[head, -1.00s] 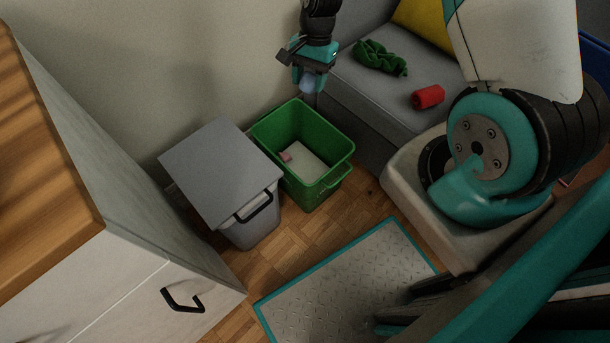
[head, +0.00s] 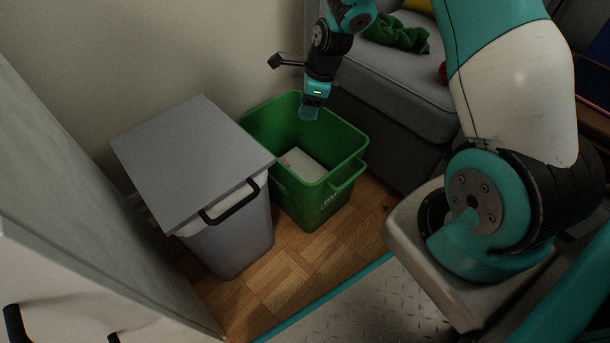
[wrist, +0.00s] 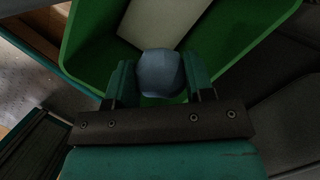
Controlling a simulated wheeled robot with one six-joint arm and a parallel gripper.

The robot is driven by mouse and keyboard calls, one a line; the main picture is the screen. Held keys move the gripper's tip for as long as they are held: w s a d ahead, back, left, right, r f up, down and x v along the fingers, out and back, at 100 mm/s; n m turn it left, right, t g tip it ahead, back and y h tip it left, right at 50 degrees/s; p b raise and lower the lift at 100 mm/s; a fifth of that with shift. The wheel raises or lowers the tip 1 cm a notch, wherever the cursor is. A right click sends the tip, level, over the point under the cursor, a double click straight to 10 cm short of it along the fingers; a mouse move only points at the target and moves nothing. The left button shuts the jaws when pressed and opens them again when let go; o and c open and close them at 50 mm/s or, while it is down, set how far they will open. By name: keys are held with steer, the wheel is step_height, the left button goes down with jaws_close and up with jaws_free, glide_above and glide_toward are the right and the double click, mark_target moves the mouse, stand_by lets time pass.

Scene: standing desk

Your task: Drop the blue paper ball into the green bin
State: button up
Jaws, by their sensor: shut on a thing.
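The green bin (head: 345,152) stands open on the floor with a pale flat item (head: 304,163) lying in it. My gripper (head: 309,113) points down over the bin's opening, near its back rim. In the wrist view my gripper (wrist: 161,84) is shut on the blue paper ball (wrist: 160,73), which sits between the two teal fingers. Behind the ball the wrist view shows the green bin's inside (wrist: 92,42) and the pale item (wrist: 160,20). In the head view I cannot make out the ball apart from the fingers.
A grey lidded bin (head: 190,150) with a black handle stands directly left of the green bin. A grey sofa (head: 400,85) with a green cloth (head: 398,34) is behind to the right. A white cabinet (head: 80,220) is at the left.

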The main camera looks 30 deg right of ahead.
steer(key=shift+f+b, duration=2.95)
steer(key=shift+b, duration=0.6)
steer(key=shift+r, duration=0.1)
steer(key=o, duration=1)
steer(key=shift+c, duration=0.2)
steer(key=p+v, duration=1)
steer(key=v, duration=0.7)
steer(key=shift+r, duration=0.2)
